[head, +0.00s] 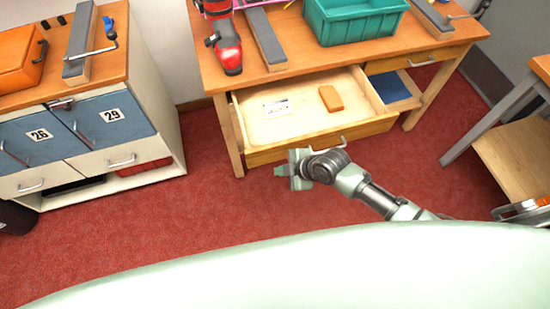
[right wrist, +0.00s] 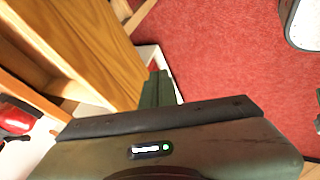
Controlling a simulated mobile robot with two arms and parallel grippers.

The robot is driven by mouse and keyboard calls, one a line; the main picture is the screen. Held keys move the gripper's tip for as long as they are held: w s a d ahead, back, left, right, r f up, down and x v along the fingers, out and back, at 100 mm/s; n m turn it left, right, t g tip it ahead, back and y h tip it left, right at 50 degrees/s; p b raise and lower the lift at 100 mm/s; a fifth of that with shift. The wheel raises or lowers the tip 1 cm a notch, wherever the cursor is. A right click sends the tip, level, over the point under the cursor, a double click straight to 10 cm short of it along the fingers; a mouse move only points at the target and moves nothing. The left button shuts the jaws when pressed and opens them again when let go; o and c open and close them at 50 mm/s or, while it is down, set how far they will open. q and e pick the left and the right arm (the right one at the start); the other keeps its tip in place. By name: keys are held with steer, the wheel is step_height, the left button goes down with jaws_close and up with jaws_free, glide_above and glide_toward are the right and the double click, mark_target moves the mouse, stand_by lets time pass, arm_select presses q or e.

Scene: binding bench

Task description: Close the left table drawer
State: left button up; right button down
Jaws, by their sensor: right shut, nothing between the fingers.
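The left table drawer (head: 370,128) is pulled out from the wooden table (head: 300,70). A white card (head: 276,107) and an orange block (head: 331,98) lie inside it. The drawer has a metal handle (head: 326,144) on its front. My right gripper (head: 282,171) is just in front of the drawer front, low in the head view. It is shut and empty. In the right wrist view its fingers (right wrist: 158,88) are together, beside a wooden panel (right wrist: 90,40). Whether they touch the wood I cannot tell. My left gripper is not in view.
A teal bin (head: 352,24) and a red tool (head: 227,45) stand on the table. The right table drawer (head: 408,65) looks shut, with an open blue-floored space below. A cabinet (head: 80,130) stands left, a wooden chair (head: 515,160) right. Red carpet (head: 180,220) is clear between.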

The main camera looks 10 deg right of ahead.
mark_target(268, 161)
steer(key=w, duration=0.3)
steer(key=w+f, duration=0.1)
steer(key=shift+w+a+p, duration=0.25)
steer(key=shift+a+p, duration=0.1)
steer(key=shift+a, duration=0.05)
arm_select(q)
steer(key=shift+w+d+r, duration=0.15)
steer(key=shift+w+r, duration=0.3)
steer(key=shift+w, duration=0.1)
arm_select(e)
steer(key=shift+r, duration=0.1)
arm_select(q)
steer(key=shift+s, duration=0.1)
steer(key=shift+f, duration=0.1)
